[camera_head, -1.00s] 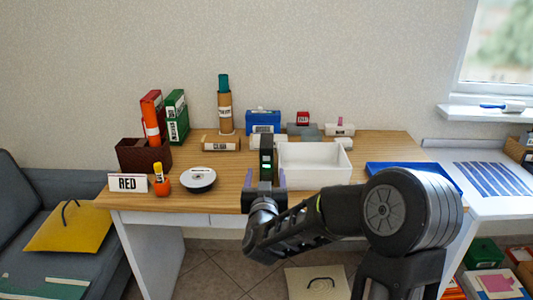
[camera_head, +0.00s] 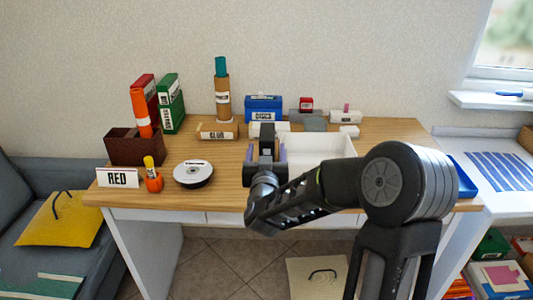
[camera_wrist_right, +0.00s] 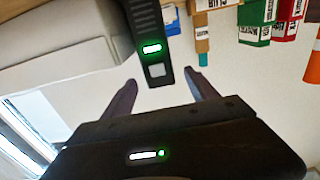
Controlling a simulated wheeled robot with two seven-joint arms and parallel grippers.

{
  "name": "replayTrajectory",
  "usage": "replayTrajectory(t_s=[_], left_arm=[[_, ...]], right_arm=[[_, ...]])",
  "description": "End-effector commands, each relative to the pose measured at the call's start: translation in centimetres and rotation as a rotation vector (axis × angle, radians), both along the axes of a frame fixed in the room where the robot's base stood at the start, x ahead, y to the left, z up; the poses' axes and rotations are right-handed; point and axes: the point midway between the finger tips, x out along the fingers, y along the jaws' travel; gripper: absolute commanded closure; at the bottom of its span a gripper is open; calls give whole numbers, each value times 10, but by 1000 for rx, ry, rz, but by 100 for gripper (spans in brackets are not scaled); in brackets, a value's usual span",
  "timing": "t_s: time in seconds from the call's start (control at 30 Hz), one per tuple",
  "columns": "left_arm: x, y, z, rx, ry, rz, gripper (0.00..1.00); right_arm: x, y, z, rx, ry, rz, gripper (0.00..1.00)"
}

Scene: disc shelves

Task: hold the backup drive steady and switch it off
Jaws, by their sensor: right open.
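The backup drive is a dark upright box (camera_head: 267,132) on the desk, just left of the white tray. In the right wrist view the drive (camera_wrist_right: 148,22) shows a lit green light and a pale square button near its end. My right gripper (camera_head: 267,155) is open in front of the drive, its two fingers apart on either side of it in the picture. In the wrist view the drive's end lies between and just beyond the fingertips (camera_wrist_right: 163,88); I see no contact. The gripper hides the drive's lower part in the head view. My left gripper is out of view.
The white tray (camera_head: 352,147) stands close to the right of the drive. A disc stack (camera_head: 193,174), an orange pot (camera_head: 153,181) and a RED sign (camera_head: 118,178) stand to the left. Desk between disc stack and drive is clear.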

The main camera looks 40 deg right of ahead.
Motion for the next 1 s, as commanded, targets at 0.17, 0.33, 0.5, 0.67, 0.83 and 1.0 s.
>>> replayTrajectory(t_s=[0.17,0.33,0.5,0.67,0.83,1.0], left_arm=[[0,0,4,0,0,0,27],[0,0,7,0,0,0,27],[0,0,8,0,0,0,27],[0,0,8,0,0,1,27],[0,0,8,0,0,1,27],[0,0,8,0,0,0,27]], right_arm=[[20,-16,0,1,0,-2,33],[39,-31,0,1,0,-3,33],[51,-39,0,1,1,0,33],[53,-40,0,-1,1,0,33],[53,-40,0,0,0,0,34],[53,-40,0,0,0,0,48]])
